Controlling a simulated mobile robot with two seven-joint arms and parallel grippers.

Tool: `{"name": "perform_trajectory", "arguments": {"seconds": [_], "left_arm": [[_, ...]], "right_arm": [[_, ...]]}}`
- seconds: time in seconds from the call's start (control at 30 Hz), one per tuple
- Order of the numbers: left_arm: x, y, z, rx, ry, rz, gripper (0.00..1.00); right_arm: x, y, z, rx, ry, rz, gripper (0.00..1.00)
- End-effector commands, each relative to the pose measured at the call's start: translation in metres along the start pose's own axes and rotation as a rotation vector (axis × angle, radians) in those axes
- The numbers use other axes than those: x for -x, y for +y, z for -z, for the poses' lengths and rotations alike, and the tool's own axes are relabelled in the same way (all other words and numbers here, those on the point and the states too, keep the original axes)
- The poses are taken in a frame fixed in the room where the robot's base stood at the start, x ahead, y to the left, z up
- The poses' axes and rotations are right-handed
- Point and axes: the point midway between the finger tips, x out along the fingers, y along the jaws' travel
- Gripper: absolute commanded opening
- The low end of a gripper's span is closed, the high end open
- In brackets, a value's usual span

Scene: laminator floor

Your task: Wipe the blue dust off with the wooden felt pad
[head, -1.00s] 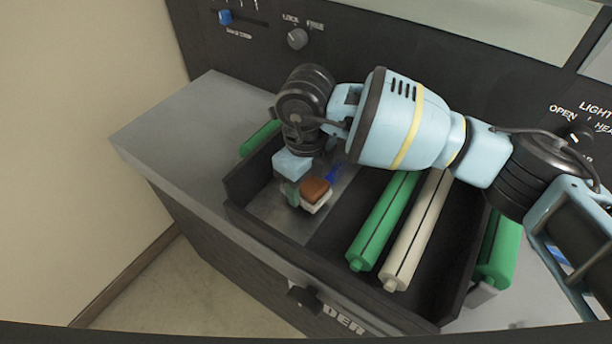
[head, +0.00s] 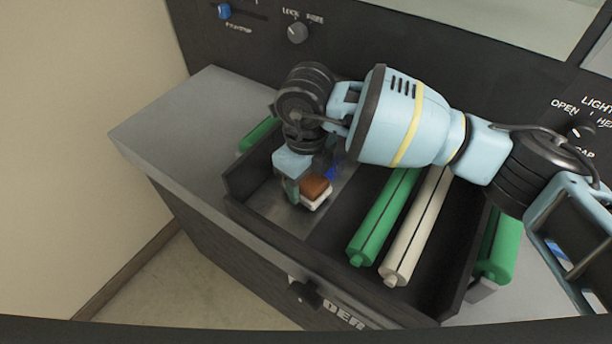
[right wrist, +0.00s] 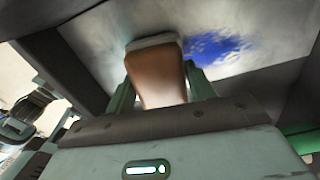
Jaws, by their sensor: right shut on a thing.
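The wooden felt pad (head: 316,190) has a brown wooden top and a white felt base. My right gripper (head: 303,188) is shut on it, low over the grey metal plate (head: 275,206) in the left part of the drawer. I cannot tell whether the felt touches the plate. The blue dust (head: 332,173) lies on the plate just behind the pad, partly hidden by the gripper. In the right wrist view the wooden pad (right wrist: 157,75) sits between the green fingers, and the blue dust (right wrist: 218,52) is a patch beside it. My left gripper is not in view.
The dark drawer (head: 262,230) has raised walls around the plate. A green roller (head: 383,220) and a cream roller (head: 415,232) lie to the right of the plate. The black machine panel with knobs (head: 298,33) rises behind.

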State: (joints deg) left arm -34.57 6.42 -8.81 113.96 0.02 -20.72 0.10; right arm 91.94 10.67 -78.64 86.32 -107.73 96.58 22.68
Motion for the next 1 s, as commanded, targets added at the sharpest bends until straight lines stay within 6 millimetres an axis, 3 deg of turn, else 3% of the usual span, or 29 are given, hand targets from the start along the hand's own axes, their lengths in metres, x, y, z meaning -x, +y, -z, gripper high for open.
{"name": "perform_trajectory", "arguments": {"seconds": [0.77,1.0], "left_arm": [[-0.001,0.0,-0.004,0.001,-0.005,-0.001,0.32],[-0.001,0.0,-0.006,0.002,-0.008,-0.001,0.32]], "right_arm": [[-0.012,0.0,0.0,0.0,0.0,0.0,0.36],[-0.012,-0.01,-0.001,-0.002,0.0,0.0,0.36]]}}
